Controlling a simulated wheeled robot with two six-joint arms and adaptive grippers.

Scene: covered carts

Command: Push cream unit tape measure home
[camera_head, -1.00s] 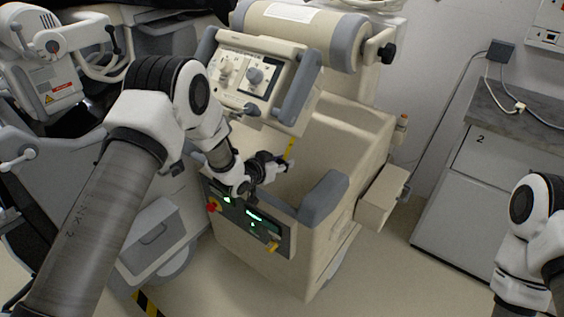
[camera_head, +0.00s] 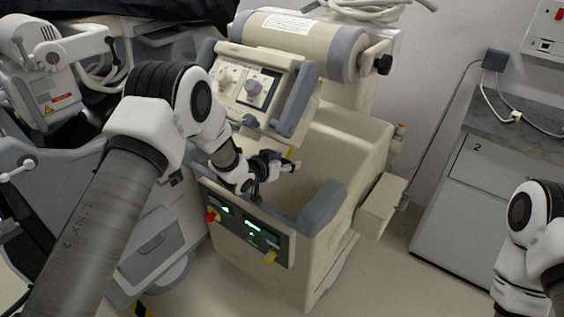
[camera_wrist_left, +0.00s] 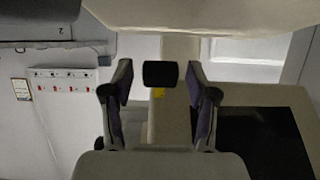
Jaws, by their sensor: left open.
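The cream unit (camera_head: 345,135) stands in the middle of the head view, with a deep open recess in its top. A small yellow piece (camera_head: 290,153), which may be the tape measure, shows right behind my left gripper (camera_head: 286,165); most of it is hidden. My left gripper is open over the recess, near the front panel. In the left wrist view a dark block (camera_wrist_left: 160,74) shows between the two spread fingers, with a yellow patch (camera_wrist_left: 158,93) just under it. I cannot tell whether the fingers touch it. My right gripper is out of view.
A tilted control box (camera_head: 255,88) with grey handles stands behind the recess. The front panel (camera_head: 245,228) carries green displays, a red knob and a yellow tab. A grey cabinet (camera_head: 480,200) stands at right. Another machine crowds the left.

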